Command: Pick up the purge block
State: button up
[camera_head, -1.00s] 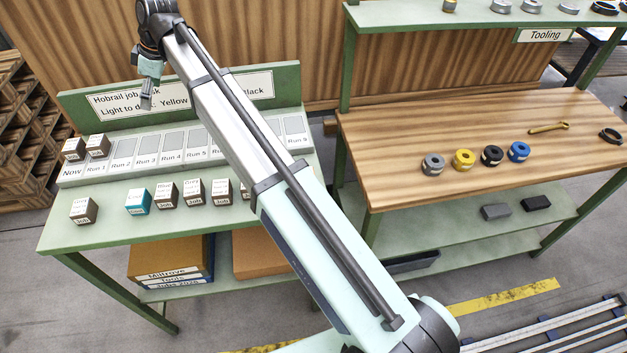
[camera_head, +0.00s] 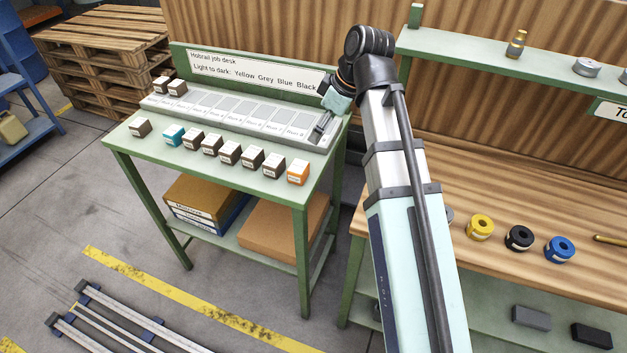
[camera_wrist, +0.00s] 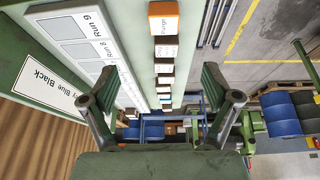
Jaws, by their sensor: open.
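The purge block is an orange block with a white label (camera_head: 298,172) at the right end of the front row on the green job desk (camera_head: 262,187). In the wrist view the purge block (camera_wrist: 163,18) is at the top centre, and its label reads "Purge". My gripper (camera_head: 322,132) is above the right end of the desk, behind and to the right of the block. In the wrist view my gripper (camera_wrist: 160,90) has its two fingers wide apart with nothing between them. The purge block lies beyond the fingers, apart from them.
Several brown job blocks (camera_head: 230,152) and a teal block (camera_head: 173,135) stand in the same row. A grey run rack (camera_head: 225,115) and a sign (camera_head: 250,73) stand behind. The wooden tooling bench (camera_head: 480,190) holds yellow, black and blue spools.

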jog(key=p, duration=0.2)
send_near(300, 167)
jog(key=x, duration=0.6)
jog(key=shift+w+r, duration=0.1)
jog(key=shift+w, duration=0.1)
jog(key=shift+p+x, duration=1.1)
jog(key=shift+x, duration=1.6)
jog(key=shift+s, duration=0.1)
jog(key=c, duration=1.3)
